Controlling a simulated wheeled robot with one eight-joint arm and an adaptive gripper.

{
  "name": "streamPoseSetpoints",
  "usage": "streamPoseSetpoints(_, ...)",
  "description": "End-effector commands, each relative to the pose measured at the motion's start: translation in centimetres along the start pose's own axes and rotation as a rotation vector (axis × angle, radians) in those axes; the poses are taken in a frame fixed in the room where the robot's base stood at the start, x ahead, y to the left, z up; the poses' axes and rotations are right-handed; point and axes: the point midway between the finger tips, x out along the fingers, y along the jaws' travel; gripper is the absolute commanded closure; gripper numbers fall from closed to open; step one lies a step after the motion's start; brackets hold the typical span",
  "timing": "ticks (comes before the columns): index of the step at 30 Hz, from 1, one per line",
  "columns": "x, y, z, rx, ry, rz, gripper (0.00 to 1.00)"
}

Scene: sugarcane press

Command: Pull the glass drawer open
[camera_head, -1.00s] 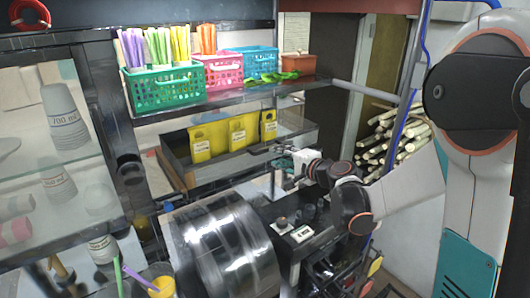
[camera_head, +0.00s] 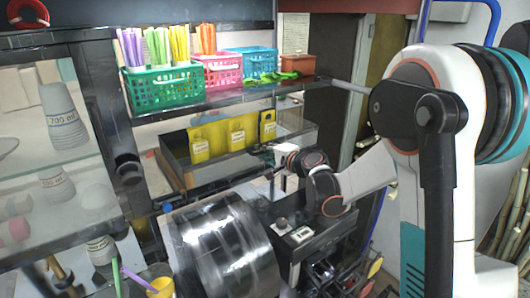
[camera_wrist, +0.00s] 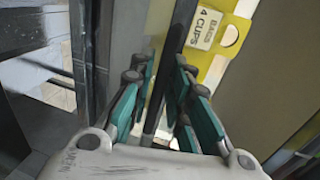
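The glass drawer (camera_head: 228,169) is a dark-framed, clear-sided box below the basket shelf, with yellow labelled bags (camera_head: 236,135) inside. My gripper (camera_head: 266,149) is at its front right edge. In the wrist view, my gripper (camera_wrist: 166,68) has its teal fingers apart, one on each side of a narrow dark rim (camera_wrist: 172,50) that seems to be the drawer's edge. I cannot tell whether the fingers touch it. A yellow bag tag (camera_wrist: 215,38) is just beyond the right finger.
Above, the shelf holds a green basket (camera_head: 165,88) of coloured straws and pink and blue baskets. A large metal drum (camera_head: 222,245) stands below the drawer. A glass cabinet with cups (camera_head: 62,118) is at the left. A dark post (camera_head: 125,170) stands left of the drawer.

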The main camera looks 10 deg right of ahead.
Motion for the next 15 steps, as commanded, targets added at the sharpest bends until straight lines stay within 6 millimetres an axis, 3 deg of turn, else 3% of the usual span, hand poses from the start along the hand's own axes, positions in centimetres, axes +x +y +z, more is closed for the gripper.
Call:
streamPoseSetpoints(10,-0.2,0.1,0.0,0.0,0.0,0.0,1.0)
streamPoseSetpoints(15,-1.2,0.3,0.0,0.0,0.0,0.001,1.0)
